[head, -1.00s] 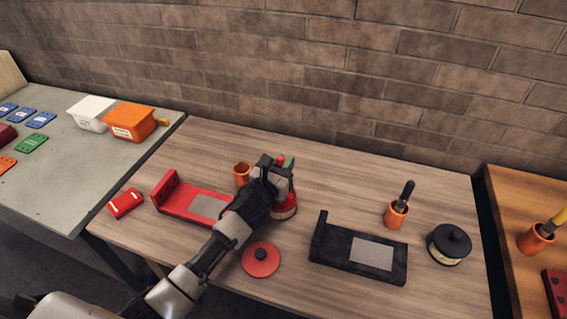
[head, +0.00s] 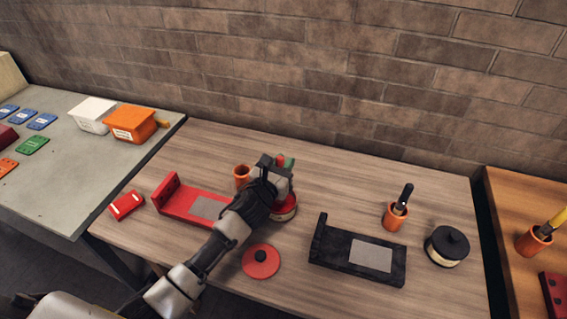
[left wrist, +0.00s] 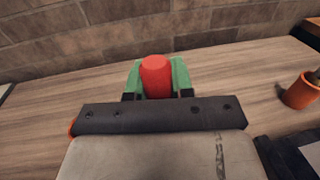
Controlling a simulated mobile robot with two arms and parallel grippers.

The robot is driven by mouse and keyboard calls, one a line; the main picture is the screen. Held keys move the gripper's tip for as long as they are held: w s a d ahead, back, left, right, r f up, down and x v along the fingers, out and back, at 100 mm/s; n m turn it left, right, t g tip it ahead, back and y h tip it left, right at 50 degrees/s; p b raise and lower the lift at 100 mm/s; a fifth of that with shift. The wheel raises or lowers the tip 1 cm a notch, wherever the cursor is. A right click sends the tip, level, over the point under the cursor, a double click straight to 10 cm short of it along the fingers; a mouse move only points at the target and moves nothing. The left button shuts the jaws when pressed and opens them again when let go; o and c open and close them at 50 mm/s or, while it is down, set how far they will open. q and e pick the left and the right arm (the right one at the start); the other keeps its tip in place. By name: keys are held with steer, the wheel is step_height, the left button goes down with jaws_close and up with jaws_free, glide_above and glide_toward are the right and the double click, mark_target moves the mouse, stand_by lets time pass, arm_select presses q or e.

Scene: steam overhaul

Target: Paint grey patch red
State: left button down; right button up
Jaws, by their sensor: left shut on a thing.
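A red angled plate (head: 176,197) lies on the wooden table with a grey patch (head: 207,207) on its flat part, partly behind my left arm. My left gripper (head: 283,170) is above the open red paint pot (head: 285,212), to the right of that plate. It is shut on a red-handled tool, probably a brush. In the left wrist view the red handle (left wrist: 156,76) stands between the green finger pads. The tool's lower end is hidden, so I cannot tell whether it touches the paint. My right gripper is not in view.
A red lid (head: 261,262) lies in front of the pot. An orange cup (head: 242,173) stands behind my left arm. A black angled plate (head: 330,255) with its own grey patch, a cup with a black-handled tool (head: 394,216) and a closed black-lidded pot (head: 447,248) are at right.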

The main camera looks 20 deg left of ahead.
arm_select(q)
step_height(320, 180, up, 6)
steer(key=p, duration=0.4)
steer(key=shift+p, duration=0.4)
stand_by(0.4)
